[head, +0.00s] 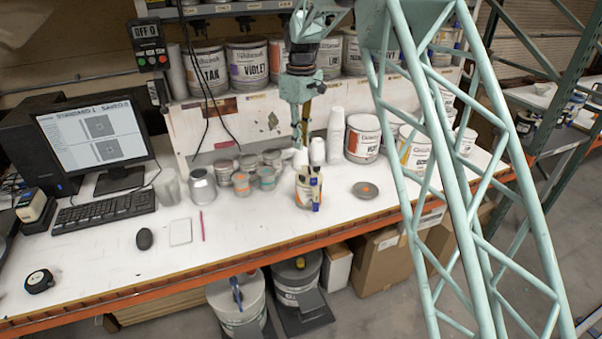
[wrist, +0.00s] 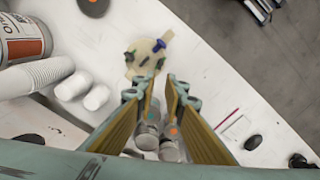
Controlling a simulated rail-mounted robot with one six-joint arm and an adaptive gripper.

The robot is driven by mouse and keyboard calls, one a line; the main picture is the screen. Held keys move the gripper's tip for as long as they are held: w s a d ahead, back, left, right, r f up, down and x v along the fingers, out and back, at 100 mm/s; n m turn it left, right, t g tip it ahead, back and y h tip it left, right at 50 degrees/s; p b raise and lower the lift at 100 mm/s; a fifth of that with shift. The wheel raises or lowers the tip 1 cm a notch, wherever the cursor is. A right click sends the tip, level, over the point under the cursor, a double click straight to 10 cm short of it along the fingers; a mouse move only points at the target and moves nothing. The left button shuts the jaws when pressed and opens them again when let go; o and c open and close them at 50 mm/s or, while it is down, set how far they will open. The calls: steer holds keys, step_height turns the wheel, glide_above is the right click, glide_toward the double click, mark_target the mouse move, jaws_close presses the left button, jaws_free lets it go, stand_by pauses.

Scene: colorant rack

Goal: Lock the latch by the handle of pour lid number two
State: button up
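A can with a pour lid stands on the white bench in the head view (head: 305,191). It has a pale lid top, dark parts and a blue piece on its front. The wrist view shows the cream pour lid (wrist: 146,56) from above, with dark latch parts around it and a blue handle (wrist: 164,39) at its upper right. I cannot read a number on it. My gripper (head: 304,143) hangs above and behind the can, pointing down. In the wrist view my gripper (wrist: 158,84) is open and empty, its two fingers apart, short of the lid.
White cup stacks (head: 336,135) stand behind the can. Several small cans (head: 241,183) are to its left. A monitor (head: 95,140) and keyboard (head: 103,208) are further left. The bench's front strip is mostly clear.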

mark_target(301, 175)
steer(key=shift+f, duration=0.15)
steer(key=shift+f+p, duration=0.65)
steer(key=shift+f, duration=6.05)
jaws_close()
